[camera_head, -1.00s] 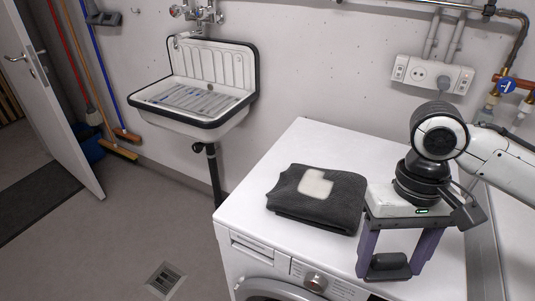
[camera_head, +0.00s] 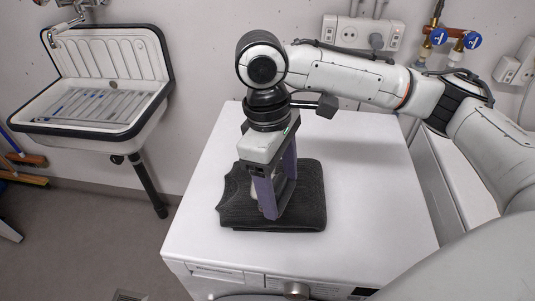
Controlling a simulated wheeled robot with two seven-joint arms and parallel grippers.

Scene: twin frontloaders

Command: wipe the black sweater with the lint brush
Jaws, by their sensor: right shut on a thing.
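The black sweater (camera_head: 305,190) lies folded on top of the white washing machine. My right gripper (camera_head: 277,205) is over the middle of the sweater, its purple fingers pointing down at the cloth. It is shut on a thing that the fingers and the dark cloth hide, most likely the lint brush. I cannot tell whether it touches the sweater. The gripper covers most of the place of the sweater's pale patch. My left gripper is not in view.
The washing machine top (camera_head: 375,190) is clear around the sweater. A white sink (camera_head: 105,85) hangs on the wall at the left. Sockets (camera_head: 362,35) and pipes with blue valves (camera_head: 455,38) are on the back wall.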

